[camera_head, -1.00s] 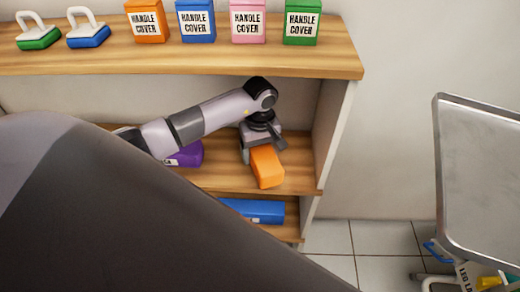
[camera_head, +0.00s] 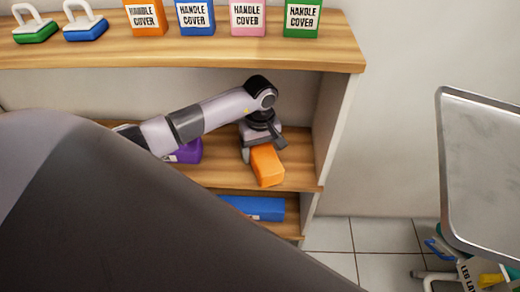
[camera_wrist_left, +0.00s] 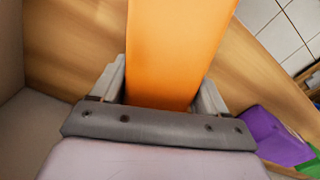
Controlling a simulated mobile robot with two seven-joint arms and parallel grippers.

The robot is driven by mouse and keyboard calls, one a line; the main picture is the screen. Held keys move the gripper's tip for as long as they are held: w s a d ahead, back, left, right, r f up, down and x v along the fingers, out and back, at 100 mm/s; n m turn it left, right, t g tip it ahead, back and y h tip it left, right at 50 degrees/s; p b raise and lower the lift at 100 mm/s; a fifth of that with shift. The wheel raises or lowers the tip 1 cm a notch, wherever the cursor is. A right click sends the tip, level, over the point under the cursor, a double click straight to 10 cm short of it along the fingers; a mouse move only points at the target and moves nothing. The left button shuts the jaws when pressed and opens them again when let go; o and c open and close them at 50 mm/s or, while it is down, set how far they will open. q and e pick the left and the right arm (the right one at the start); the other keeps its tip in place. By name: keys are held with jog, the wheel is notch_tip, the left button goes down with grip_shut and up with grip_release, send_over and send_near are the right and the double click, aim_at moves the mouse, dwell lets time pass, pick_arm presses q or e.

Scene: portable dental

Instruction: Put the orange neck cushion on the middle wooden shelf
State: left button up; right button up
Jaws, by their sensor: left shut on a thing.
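The orange neck cushion (camera_head: 267,166) is a block at the right part of the middle wooden shelf (camera_head: 225,176). It also fills the upper middle of the left wrist view (camera_wrist_left: 175,50). My left gripper (camera_head: 262,148) is inside the middle compartment, its fingers on both sides of the cushion and shut on it. The left wrist view shows the two fingers (camera_wrist_left: 160,85) along the cushion's sides. The cushion is at or just above the shelf board; I cannot tell whether it touches. My right gripper is not in view.
A purple block (camera_head: 187,152) lies on the same shelf, left of the cushion. A blue block (camera_head: 257,208) lies on the shelf below. The top shelf (camera_head: 200,56) holds several handle cover boxes. A metal tray (camera_head: 485,180) stands at the right.

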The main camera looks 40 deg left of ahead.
aim_at(260, 146)
pick_arm(q)
jog(key=shift+f, duration=0.15)
jog(key=o, duration=1.2)
jog(key=shift+r+p, duration=0.35)
jog(key=shift+r, duration=3.3)
